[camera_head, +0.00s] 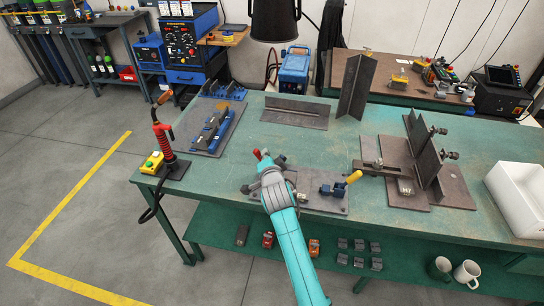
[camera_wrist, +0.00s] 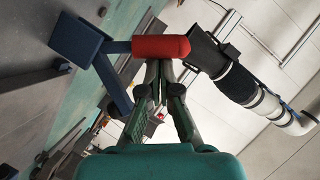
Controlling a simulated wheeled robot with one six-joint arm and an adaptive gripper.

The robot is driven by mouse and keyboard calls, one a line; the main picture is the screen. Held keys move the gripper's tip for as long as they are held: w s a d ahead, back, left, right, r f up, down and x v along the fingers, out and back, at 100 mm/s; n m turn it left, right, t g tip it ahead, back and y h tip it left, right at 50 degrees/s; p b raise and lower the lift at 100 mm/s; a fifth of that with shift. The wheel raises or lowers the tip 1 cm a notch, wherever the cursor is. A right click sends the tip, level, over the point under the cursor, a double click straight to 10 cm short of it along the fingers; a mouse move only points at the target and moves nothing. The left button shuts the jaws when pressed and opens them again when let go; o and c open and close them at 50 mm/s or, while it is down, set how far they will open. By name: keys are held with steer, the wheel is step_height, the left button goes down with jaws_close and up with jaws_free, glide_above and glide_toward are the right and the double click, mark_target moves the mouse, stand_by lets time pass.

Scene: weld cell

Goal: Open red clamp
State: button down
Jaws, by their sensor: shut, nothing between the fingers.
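The red clamp shows its red handle (camera_head: 257,155) just beyond my gripper (camera_head: 265,164) on the green table. In the wrist view the red handle (camera_wrist: 160,47) lies across the picture, joined on its left to a blue arm and a blue block (camera_wrist: 82,40). My gripper's fingers (camera_wrist: 159,75) are shut and empty, with their tips at the lower edge of the handle. I cannot tell whether they touch it. My gripper and arm hide most of the clamp in the head view.
A blue clamp with a yellow handle (camera_head: 354,177) stands to the right on a steel plate. Angled steel plates (camera_head: 428,145) and a white bin (camera_head: 517,195) are farther right. A red torch (camera_head: 162,135) stands at the left table edge. Floor at left is clear.

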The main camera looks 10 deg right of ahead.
steer(key=shift+w+a+f+n+g+h, duration=0.2)
steer(key=shift+a+n+g+h, duration=0.15)
steer(key=shift+a+n, duration=0.25)
steer(key=shift+w+a+f+n+g+h, duration=0.15)
steer(key=shift+a+f+n+g+h, duration=0.1)
steer(key=shift+a+n+h, duration=0.35)
steer(key=shift+d, duration=0.1)
